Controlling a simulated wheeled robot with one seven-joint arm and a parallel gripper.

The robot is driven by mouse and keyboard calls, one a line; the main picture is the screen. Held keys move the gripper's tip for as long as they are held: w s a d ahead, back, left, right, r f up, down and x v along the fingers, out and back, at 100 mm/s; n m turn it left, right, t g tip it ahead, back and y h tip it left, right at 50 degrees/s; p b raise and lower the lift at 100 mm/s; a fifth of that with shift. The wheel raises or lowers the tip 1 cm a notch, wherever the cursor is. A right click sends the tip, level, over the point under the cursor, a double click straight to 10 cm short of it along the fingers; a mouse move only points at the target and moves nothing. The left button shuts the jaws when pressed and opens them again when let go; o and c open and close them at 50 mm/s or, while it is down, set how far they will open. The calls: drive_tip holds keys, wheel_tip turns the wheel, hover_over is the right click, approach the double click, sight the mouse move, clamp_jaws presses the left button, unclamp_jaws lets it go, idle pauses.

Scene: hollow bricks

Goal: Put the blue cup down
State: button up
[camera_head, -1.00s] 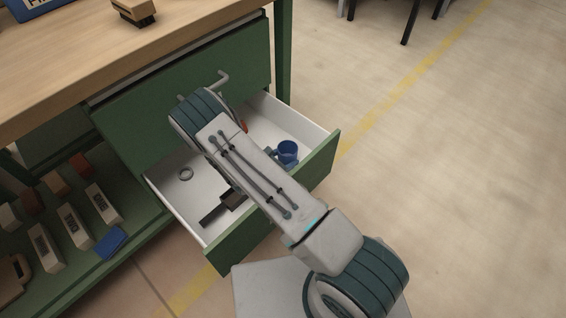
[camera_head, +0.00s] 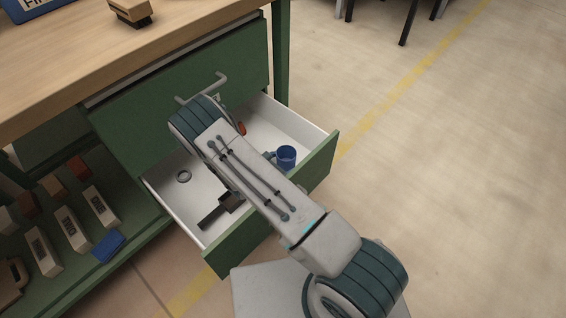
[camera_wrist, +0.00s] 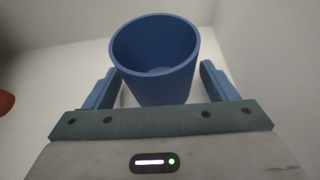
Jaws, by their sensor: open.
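The blue cup (camera_head: 286,155) stands upright in the open white drawer (camera_head: 295,122), near its front right corner. In the wrist view the cup (camera_wrist: 156,58) is seen from above at a slant and looks empty inside. My gripper (camera_wrist: 160,88) is open, with one finger on each side of the cup and a gap showing beside the fingers. The cup's base is partly hidden behind my gripper's body.
The drawer also holds a ring (camera_head: 184,176), a dark brown object (camera_head: 222,209) and a red-orange thing (camera_head: 241,128). The green drawer front (camera_head: 322,167) and white walls enclose the space. A closed drawer (camera_head: 185,95) with a handle is above.

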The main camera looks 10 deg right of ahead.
drive_tip(key=p+v, duration=0.2)
drive_tip(key=v, duration=0.9)
drive_tip(key=shift+s+a, duration=0.25)
drive_tip(key=shift+a, duration=0.05)
idle(0.4)
